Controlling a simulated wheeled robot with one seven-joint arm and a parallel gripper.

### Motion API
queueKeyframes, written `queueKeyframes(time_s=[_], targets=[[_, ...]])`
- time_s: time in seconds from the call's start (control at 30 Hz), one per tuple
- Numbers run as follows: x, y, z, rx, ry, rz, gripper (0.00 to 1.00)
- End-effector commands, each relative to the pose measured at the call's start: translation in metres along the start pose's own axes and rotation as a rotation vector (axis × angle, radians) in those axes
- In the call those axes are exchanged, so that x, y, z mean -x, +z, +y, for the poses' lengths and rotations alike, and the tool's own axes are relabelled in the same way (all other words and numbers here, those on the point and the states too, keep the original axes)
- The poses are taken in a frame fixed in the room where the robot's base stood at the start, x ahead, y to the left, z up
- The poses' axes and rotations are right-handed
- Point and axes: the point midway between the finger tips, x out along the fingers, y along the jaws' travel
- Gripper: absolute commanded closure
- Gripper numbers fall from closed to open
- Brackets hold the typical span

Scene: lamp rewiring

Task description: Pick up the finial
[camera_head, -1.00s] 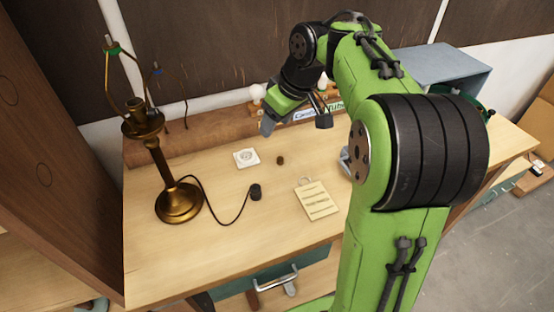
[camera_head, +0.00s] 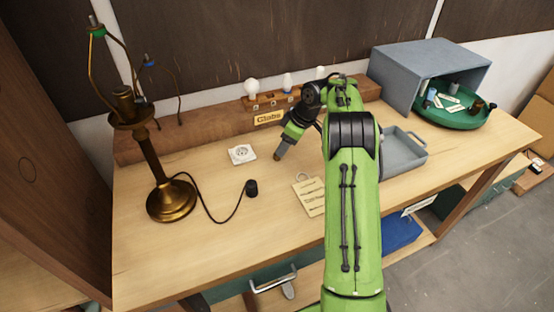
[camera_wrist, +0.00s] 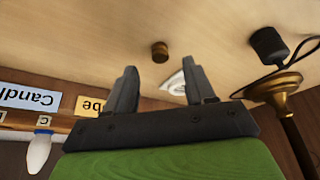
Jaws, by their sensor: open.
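The finial, seemingly the small brown-brass cylinder (camera_wrist: 159,51), stands on the bench top. In the wrist view it lies beyond my open fingertips, roughly in line with the gap between them, and nothing touches it. In the head view a small brown spot (camera_head: 278,157), likely the same piece, shows right at the tip of my gripper (camera_head: 284,147). My gripper (camera_wrist: 163,80) is open and empty in the wrist view. The head view does not show the height of the fingers above the bench.
A white square plate (camera_head: 242,154) lies left of my gripper. A brass lamp (camera_head: 165,199) has a cord ending in a black plug-like piece (camera_head: 251,188). A paper tag (camera_head: 310,196), bulb rack (camera_head: 283,98), grey tray (camera_head: 405,153) and green round tray (camera_head: 452,103) stand around.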

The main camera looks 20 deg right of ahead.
Motion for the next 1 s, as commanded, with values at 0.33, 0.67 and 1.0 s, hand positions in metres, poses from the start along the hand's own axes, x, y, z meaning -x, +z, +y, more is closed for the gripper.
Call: queueKeyframes(time_s=[0.33, 0.67, 1.0], targets=[[-0.052, -0.005, 0.0, -0.001, 0.0, 0.001, 0.46], [-0.051, -0.005, 0.0, -0.001, 0.001, 0.001, 0.69], [-0.051, -0.005, 0.0, -0.001, 0.001, 0.001, 1.0]])
